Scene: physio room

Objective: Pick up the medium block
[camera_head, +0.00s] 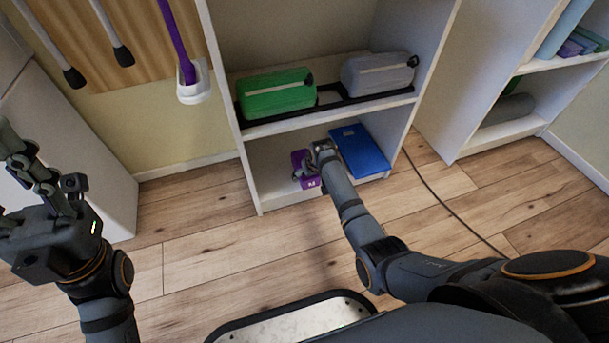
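A purple block (312,183) with a pale letter, seemingly an M, on its near face sits on the lower shelf of the white unit. My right gripper (310,168) is at this block, over its top and right side, and hides part of it. Whether its fingers are closed on the block is too small to tell. A larger flat blue block (361,151) lies just right of the gripper on the same shelf. My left gripper (22,185) is raised at the left edge of the picture, far from the shelf, with its fingers apart and empty.
The upper shelf (330,113) above my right gripper holds a green case (275,94) and a grey case (378,74) in a black rack. The unit's left side panel stands close to the purple block. A dark cable (440,198) runs across the wooden floor.

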